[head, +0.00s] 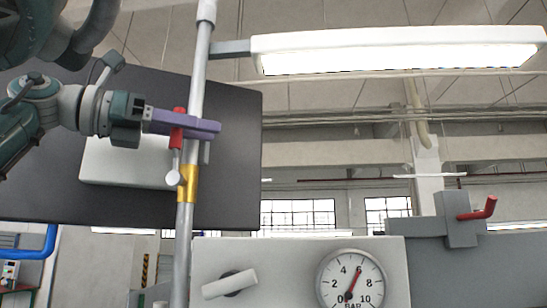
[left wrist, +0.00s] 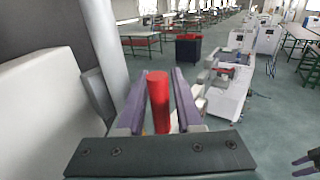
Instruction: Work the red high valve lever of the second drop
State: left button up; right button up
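The red valve lever (head: 178,125) stands upright beside the grey vertical pipe, above a brass-coloured fitting (head: 188,184). My left gripper (head: 217,127) reaches in from the left, with its purple fingers at the lever's height. In the left wrist view, the red lever (left wrist: 159,101) stands between the two fingers of my left gripper (left wrist: 166,72), with narrow gaps beside it. This gripper is open around the lever. My right gripper (left wrist: 295,167) shows small at the lower right of the left wrist view, its purple fingers apart and empty.
A dark panel (head: 235,160) with a pale box (head: 120,165) stands behind the pipe. A pressure gauge (head: 351,280), a white knob (head: 230,284) and another red lever (head: 480,210) are lower right. A lamp (head: 400,50) hangs above.

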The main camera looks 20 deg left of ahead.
pick_arm(q)
grip_shut()
dwell(1.4)
